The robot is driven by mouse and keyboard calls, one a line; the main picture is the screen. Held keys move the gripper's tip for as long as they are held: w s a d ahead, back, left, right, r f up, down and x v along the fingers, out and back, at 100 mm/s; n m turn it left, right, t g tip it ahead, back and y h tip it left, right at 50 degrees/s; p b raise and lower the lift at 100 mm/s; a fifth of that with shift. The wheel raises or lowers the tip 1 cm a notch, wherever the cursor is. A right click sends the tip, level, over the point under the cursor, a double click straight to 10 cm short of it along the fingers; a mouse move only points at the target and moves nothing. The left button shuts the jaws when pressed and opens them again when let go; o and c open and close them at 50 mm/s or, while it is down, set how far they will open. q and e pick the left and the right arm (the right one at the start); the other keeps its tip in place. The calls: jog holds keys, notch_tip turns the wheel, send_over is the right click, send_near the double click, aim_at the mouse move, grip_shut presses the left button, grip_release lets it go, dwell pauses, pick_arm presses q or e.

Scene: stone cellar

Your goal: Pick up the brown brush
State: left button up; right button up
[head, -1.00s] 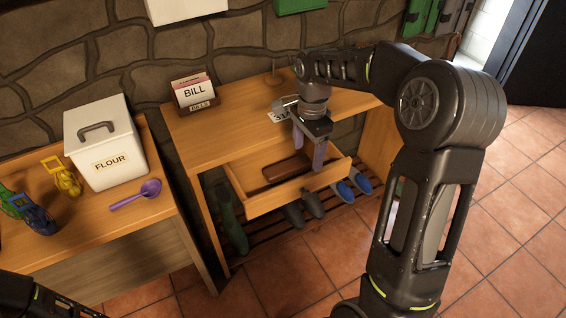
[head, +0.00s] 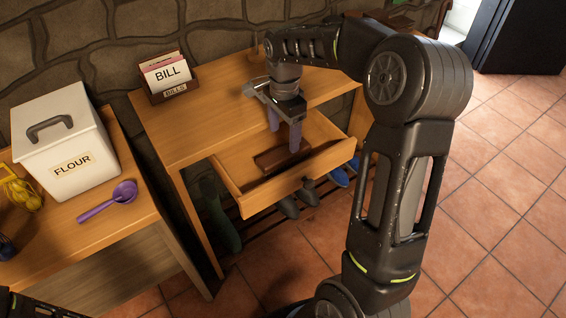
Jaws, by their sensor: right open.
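The brown brush (head: 270,161) lies in the pulled-out drawer (head: 235,192) of the wooden desk. It is a dark brown block, partly hidden by my right gripper. My right gripper (head: 284,131) is open and empty, pointing down over the drawer, its two purple fingers apart. One fingertip overlaps the brush in the picture; I cannot tell whether they touch. My left gripper is out of view; only a dark part of my left arm shows at the lower left corner.
A bill holder (head: 168,78) stands on the desk top (head: 200,125). On the left table are a flour box (head: 65,140), a purple scoop (head: 108,200) and a yellow item (head: 20,190). Shoes sit on a rack below the drawer. Tiled floor (head: 500,190) is free on the right.

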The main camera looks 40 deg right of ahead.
aim_at(284, 152)
jog(key=shift+f, duration=0.3)
jog(key=shift+f, duration=1.2)
jog(key=shift+f, duration=0.1)
notch_tip(284, 152, down, 5)
jog(key=shift+w+d+f+p, duration=0.1)
jog(key=shift+w+d+p, duration=0.05)
jog(key=shift+p, duration=0.25)
jog(key=shift+c, duration=0.3)
grip_shut()
